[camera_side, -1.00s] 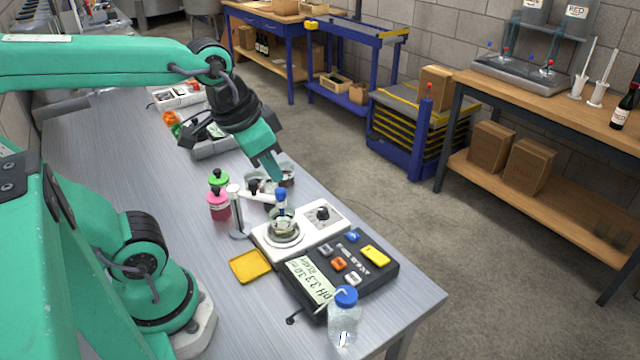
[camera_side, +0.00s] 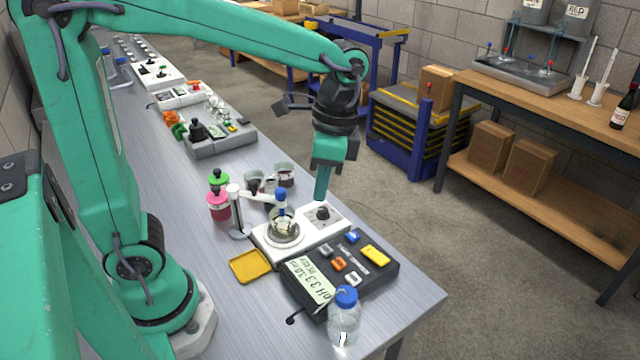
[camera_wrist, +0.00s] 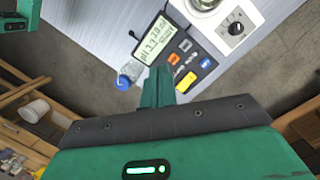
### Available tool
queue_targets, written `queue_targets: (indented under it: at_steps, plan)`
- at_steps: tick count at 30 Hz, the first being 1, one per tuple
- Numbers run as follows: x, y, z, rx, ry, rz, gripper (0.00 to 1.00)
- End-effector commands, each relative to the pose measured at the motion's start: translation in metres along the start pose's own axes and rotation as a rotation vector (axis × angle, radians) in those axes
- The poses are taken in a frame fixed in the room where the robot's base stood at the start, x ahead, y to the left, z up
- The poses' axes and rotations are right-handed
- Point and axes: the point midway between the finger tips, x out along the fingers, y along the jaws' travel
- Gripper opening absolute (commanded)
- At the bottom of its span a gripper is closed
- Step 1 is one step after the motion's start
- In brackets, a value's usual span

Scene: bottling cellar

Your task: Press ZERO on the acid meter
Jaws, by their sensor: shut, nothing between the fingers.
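The acid meter (camera_side: 340,270) is a dark box near the front end of the bench, with a pale pH display (camera_side: 311,281). Its face carries an orange button (camera_side: 338,264), a white button (camera_side: 353,279), a grey button (camera_side: 325,250), a blue button (camera_side: 352,236) and a wide yellow button (camera_side: 375,255). Their labels are too small to read. The meter (camera_wrist: 207,52) also shows in the wrist view, partly hidden by the fingers. My gripper (camera_side: 321,197) is shut and empty, pointing down in the air behind the meter. In the wrist view my gripper (camera_wrist: 158,73) appears below the buttons.
A white stirrer (camera_side: 258,243) with a black knob (camera_side: 323,213) and a glass beaker stands behind the meter. A probe stand (camera_side: 238,215) rises beside it. A blue-capped bottle (camera_side: 345,322) stands in front. A yellow tray (camera_side: 250,266) lies left.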

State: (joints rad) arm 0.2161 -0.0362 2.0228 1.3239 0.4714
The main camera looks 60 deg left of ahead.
Motion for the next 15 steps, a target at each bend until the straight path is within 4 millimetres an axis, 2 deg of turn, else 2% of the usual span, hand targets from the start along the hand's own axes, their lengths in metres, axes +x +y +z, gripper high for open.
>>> queue_targets:
  at_steps: [15]
  plan:
    - [0.031, 0.011, -0.05, 0.29, -0.256, 0.13, 0.0]
